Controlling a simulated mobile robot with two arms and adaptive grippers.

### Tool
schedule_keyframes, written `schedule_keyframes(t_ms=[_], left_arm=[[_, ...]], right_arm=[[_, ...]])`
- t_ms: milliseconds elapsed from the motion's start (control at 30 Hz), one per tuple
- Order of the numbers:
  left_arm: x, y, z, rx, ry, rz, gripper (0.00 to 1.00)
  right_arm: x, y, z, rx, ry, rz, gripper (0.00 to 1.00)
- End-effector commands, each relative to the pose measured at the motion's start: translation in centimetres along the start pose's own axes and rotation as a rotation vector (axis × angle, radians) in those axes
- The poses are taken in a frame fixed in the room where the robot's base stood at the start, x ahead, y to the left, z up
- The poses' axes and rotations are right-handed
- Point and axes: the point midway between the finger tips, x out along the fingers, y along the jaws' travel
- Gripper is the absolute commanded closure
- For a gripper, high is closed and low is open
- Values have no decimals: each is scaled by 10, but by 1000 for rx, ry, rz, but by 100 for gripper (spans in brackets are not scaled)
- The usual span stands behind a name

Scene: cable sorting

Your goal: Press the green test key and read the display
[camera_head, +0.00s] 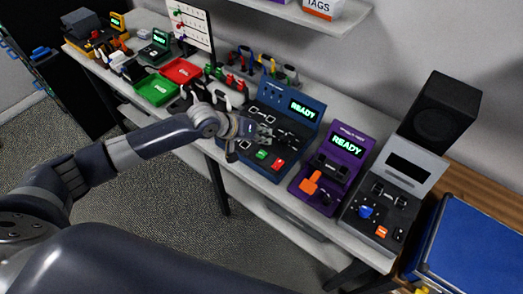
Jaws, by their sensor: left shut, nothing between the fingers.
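The blue tester (275,95) stands on the bench in the middle of the view. Its lit display (303,109) reads "READY" in green. The green key (262,154) is on its dark lower panel, with a red key (278,163) to its right. My left gripper (262,134) is shut and empty over the left part of this panel, just behind the green key in the picture. It looks apart from the key, but the exact gap is hard to tell. The gripper hides part of the panel. My right gripper is not in view.
A purple tester (341,146) reading "READY" and a grey tester (407,163) with a blank display stand to the right. A black speaker box (440,105) is behind. Green (157,88) and red (182,70) trays lie left. A blue case (470,250) is at lower right.

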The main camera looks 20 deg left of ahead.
Motion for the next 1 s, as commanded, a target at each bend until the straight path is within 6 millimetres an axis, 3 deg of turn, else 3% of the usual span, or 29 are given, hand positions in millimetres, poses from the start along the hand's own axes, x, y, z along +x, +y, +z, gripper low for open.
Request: schedule_keyframes(t_ms=[100,267,667,1000], left_arm=[[-11,-6,-20,-41,15,-3,100],[-16,-9,-28,-68,22,-3,100],[-14,-10,-27,-67,23,-3,100],[4,-22,-14,-65,23,-3,100]], right_arm=[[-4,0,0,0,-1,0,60],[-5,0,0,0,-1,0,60],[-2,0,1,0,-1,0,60],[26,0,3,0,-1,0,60]])
